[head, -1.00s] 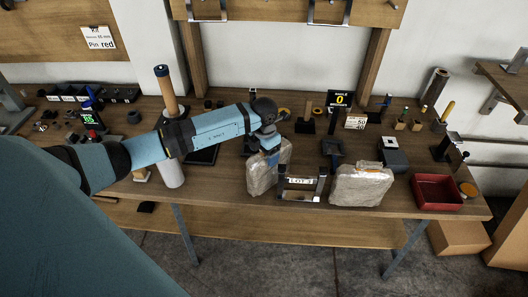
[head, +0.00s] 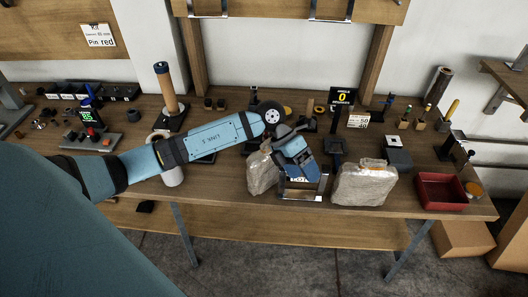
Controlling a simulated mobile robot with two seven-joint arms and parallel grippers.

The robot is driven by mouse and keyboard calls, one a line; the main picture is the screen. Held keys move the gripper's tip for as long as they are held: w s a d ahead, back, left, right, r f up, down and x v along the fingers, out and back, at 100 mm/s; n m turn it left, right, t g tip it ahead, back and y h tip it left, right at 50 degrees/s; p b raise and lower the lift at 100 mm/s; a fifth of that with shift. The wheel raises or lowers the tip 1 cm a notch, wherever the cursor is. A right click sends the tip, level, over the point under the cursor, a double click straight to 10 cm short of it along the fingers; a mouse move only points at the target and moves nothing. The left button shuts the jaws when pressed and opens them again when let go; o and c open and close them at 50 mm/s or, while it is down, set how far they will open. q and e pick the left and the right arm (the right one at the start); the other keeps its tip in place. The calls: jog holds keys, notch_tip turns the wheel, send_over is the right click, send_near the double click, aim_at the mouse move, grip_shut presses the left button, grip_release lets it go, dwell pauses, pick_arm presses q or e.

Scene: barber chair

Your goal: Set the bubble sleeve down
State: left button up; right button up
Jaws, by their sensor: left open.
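Two cloudy, crinkled wrapped packages that look like bubble sleeves stand near the front edge of the bench in the head view. The left sleeve (head: 261,174) is upright and leans slightly, at the left side of a metal frame with a label. The right sleeve (head: 363,185) stands to the right of that frame. My left gripper (head: 307,177) is open, over the frame and just right of the left sleeve's top. It hides part of the left sleeve and most of the label. I cannot tell whether it touches the sleeve. My right gripper is out of view.
The metal frame (head: 302,197) stands between the two sleeves. A red tray (head: 441,193) is at the right front of the bench. A wooden roll on a dark stand (head: 167,90) rises behind my left arm. A black display (head: 342,98) stands at the back.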

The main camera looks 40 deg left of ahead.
pick_arm(q)
jog(key=s+d+r+n+t+h, duration=0.2)
jog(key=s+d+n+t+h, duration=0.3)
jog(key=d+n+t+h, duration=0.4)
jog(key=s+a+f+n+t+y, duration=0.1)
jog(key=s+a+f+n+y, duration=0.2)
jog(key=s+f+n+y, duration=0.4)
jog(key=s+a+f+n+t+y, duration=0.1)
jog(key=s+a+f+n+y, duration=0.3)
jog(key=f+n, duration=0.9)
jog(key=s+n+y, duration=0.3)
jog(key=n, duration=0.4)
jog(key=shift+n+t, duration=0.3)
jog(key=shift+s, duration=0.1)
